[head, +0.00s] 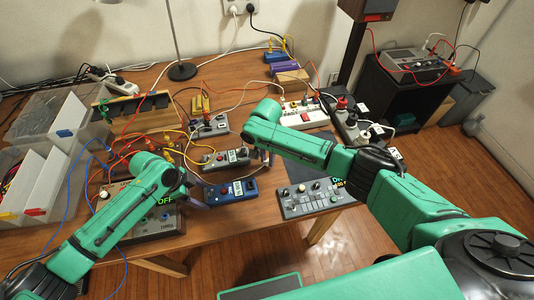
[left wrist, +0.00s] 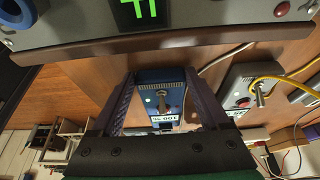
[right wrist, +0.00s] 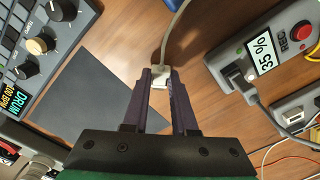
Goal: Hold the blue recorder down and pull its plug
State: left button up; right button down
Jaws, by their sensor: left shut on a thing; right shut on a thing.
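The blue recorder (head: 241,190) lies on the wooden table, with a pale display and knobs on top. In the left wrist view the recorder (left wrist: 150,85) sits between the fingers of my left gripper (left wrist: 158,76), which is shut on its sides; that gripper is at its left end in the head view (head: 196,203). My right gripper (head: 267,158) is behind and right of the recorder. In the right wrist view its fingers (right wrist: 160,84) are shut on a pale plug (right wrist: 160,73) with a grey cable.
A grey recorder marked 35 % (right wrist: 265,52) stands close to my right gripper. A control box with a green display (head: 160,222) lies under my left arm. Cables cross the back.

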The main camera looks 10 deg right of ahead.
jog(key=shift+f, duration=0.2)
jog(key=c, duration=0.6)
grip_release()
notch_tip(320, 180, up, 12)
jog(key=shift+a+r, duration=0.1)
pick_arm(q)
jog(key=o, duration=1.6)
jog(key=shift+c, duration=0.2)
